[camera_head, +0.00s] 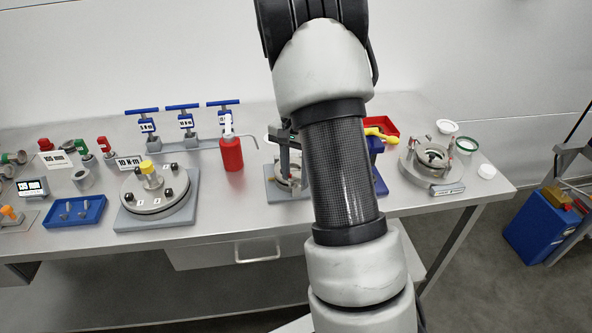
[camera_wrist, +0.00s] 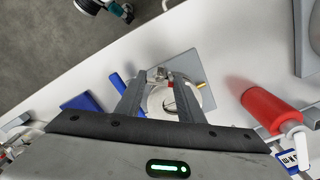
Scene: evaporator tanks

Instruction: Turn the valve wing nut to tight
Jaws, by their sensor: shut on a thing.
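My gripper (camera_wrist: 163,76) reaches down over a round pale valve body (camera_wrist: 205,97) on a square grey base plate (camera_wrist: 186,62) in the wrist view. Its two dark fingers are shut on the small metallic wing nut (camera_wrist: 160,74) at the valve's edge; the fingertips largely cover it, so its angle is hard to read. A small yellow piece (camera_wrist: 201,86) sits beside the right finger. In the head view the gripper (camera_head: 284,145) shows just left of my arm, above the same base plate (camera_head: 271,189), which my arm partly hides.
A red bottle (camera_head: 231,154) stands close left of the valve. A blue block (camera_head: 379,180), a red tray (camera_head: 386,127) and a round flange fixture (camera_head: 425,165) lie right of my arm. A bolted disc (camera_head: 150,198) and blue tray (camera_head: 60,217) are farther left.

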